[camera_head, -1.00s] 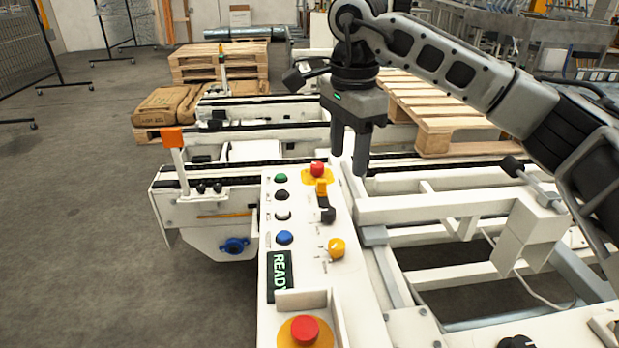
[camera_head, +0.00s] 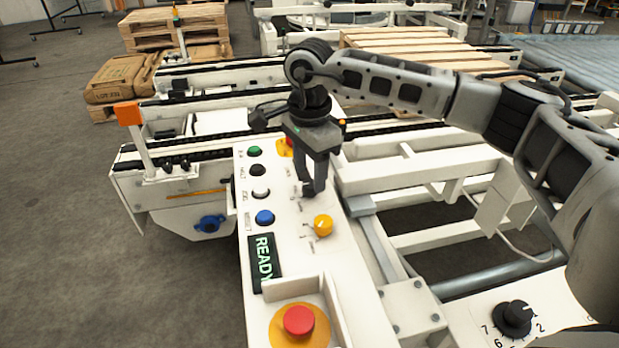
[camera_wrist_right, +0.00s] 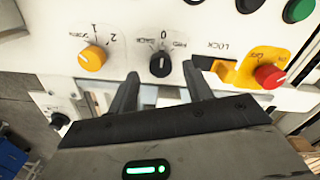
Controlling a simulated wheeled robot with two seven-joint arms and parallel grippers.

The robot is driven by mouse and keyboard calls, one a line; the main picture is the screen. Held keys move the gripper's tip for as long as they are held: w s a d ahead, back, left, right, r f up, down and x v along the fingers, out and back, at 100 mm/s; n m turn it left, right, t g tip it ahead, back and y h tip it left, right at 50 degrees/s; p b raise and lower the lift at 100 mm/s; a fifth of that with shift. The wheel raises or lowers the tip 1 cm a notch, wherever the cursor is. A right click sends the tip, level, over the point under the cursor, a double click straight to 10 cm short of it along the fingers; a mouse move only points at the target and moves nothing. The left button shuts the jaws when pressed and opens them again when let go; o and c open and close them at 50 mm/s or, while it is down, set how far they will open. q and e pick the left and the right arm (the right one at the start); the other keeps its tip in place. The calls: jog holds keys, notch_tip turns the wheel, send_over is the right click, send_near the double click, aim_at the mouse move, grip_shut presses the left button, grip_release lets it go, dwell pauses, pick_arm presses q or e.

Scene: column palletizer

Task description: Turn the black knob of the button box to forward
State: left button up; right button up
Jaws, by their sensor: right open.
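The button box (camera_head: 285,262) is a white panel with coloured buttons. Its black knob (camera_wrist_right: 160,64) shows in the right wrist view with the marks 0, FWD and BACK around it; its grip seems to point towards the 0. In the head view the knob (camera_head: 307,191) is partly hidden by my right gripper. My right gripper (camera_head: 312,186) points down close above the panel, open and empty. In the wrist view its two fingertips (camera_wrist_right: 160,76) lie to either side of the knob; whether they touch it I cannot tell. My left gripper is out of view.
A yellow knob (camera_head: 323,225) sits just nearer on the panel, and a red button with a yellow lock piece (camera_wrist_right: 268,77) is on the other side. Green, black, white and blue (camera_head: 265,217) buttons line the left edge. A big red stop button (camera_head: 299,320) is at the front.

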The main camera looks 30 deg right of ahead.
jog(key=shift+f, duration=1.2)
jog(key=c, duration=1)
jog(key=shift+o, duration=0.2)
jog(key=shift+m, duration=0.3)
jog(key=m, duration=0.4)
jog(key=shift+w+r+m+p, duration=0.1)
jog(key=shift+m+p, duration=0.2)
jog(key=shift+m, duration=1.8)
